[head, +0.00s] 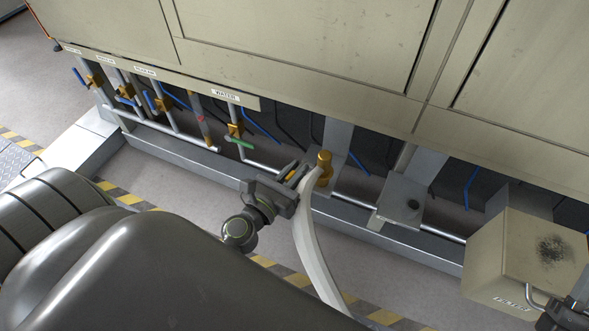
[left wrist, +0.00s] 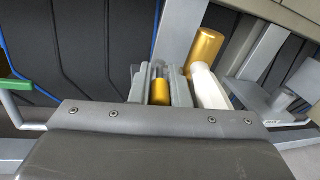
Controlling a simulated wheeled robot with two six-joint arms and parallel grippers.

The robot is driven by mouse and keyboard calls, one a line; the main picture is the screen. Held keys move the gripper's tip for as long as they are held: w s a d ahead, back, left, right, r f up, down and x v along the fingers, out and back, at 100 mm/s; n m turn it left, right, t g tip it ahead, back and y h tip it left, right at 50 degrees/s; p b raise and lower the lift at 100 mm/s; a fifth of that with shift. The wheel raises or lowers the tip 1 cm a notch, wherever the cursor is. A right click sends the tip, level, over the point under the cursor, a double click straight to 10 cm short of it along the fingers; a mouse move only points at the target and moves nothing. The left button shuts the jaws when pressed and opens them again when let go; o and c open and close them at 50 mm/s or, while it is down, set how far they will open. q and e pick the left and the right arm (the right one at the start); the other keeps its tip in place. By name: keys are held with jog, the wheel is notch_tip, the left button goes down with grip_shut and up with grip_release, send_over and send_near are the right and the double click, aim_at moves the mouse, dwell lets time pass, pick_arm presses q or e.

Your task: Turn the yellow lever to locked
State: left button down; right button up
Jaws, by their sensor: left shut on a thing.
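My left gripper (head: 289,181) is shut on the yellow lever (head: 292,172), beside a brass valve fitting (head: 324,168) on the low pipe. In the left wrist view the yellow lever (left wrist: 160,92) shows as a short yellow piece between the two grey fingers of my left gripper (left wrist: 160,84). The brass fitting (left wrist: 206,48) stands just to the right of the fingers there. The fingers hide much of the lever. A dark piece at the lower right corner of the head view looks like my right gripper (head: 566,314), by the box handle; its jaws are unclear.
A pale hose (head: 312,250) runs from the fitting toward the floor, close to my left gripper. A beige filter box (head: 505,255) stands at the right. A green-handled valve (head: 238,142) and blue-handled valves (head: 163,103) are left. Beige furnace panels (head: 300,45) overhang the pipe.

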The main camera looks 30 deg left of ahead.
pick_arm(q)
jog(key=shift+d+n+y, duration=0.2)
jog(key=shift+n+y, duration=0.3)
jog(key=shift+y, duration=0.1)
pick_arm(e)
jog(key=shift+w+d+f, duration=0.1)
jog(key=shift+d+f, duration=0.05)
jog(key=shift+d, duration=0.05)
pick_arm(q)
jog(key=c, duration=1.4)
grip_release()
jog(key=shift+o, duration=0.2)
jog(key=shift+s, duration=0.1)
